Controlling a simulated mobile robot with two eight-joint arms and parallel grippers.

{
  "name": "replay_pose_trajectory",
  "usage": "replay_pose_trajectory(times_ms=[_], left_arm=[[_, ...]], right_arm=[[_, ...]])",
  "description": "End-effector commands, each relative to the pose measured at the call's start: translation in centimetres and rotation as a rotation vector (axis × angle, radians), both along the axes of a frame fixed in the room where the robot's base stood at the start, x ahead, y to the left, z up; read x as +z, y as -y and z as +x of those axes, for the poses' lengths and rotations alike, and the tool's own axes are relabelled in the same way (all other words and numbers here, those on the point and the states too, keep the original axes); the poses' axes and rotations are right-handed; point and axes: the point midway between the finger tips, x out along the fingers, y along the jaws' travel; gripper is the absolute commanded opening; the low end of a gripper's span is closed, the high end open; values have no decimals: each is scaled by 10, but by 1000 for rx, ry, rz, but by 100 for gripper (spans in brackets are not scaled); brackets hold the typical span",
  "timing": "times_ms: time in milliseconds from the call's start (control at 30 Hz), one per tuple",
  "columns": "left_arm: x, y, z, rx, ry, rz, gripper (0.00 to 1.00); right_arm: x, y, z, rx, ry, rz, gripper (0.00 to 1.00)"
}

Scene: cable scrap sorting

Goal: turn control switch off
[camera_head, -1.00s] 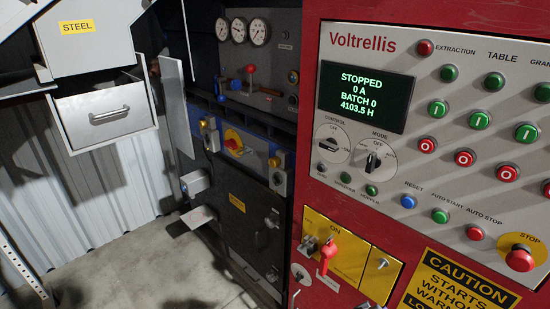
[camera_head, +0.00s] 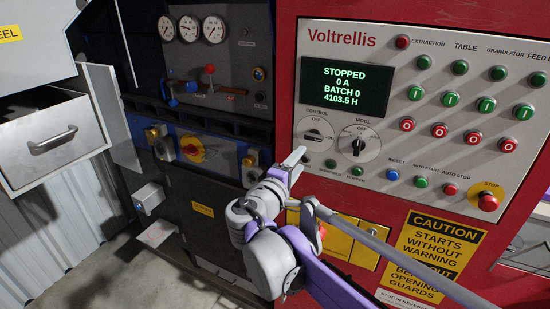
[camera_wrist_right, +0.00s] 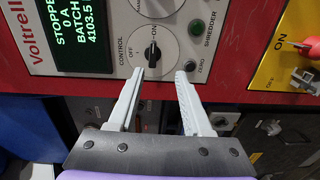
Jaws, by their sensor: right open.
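The control switch (camera_head: 314,135) is a black rotary knob on a white dial, left of the mode switch (camera_head: 359,146). In the right wrist view the control switch (camera_wrist_right: 153,53) lies just beyond the left fingertip, and its handle appears turned toward ON. OFF is marked a quarter turn away. My right gripper (camera_head: 296,157) is just below the dial in the head view. In the wrist view the gripper (camera_wrist_right: 162,72) is open, with nothing between its fingers and apart from the knob as far as I can tell. My left gripper is out of view.
The display (camera_head: 346,88) reads STOPPED. Green, red and blue buttons crowd the panel, with a red stop button (camera_head: 487,202) at lower right. A yellow plate (camera_head: 366,251) is partly behind my arm. An open steel drawer (camera_head: 50,145) stands at left.

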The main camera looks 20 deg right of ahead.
Motion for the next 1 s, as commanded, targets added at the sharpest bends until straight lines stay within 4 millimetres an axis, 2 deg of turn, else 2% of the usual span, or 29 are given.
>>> replay_pose_trajectory(times_ms=[100,267,833,1000], left_arm=[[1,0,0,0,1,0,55],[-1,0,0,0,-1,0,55],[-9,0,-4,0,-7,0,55],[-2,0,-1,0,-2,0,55]], right_arm=[[9,-2,5,5,9,-34,50],[10,1,10,6,10,-41,50],[9,43,44,4,10,-38,50],[12,56,55,4,12,-39,50]])
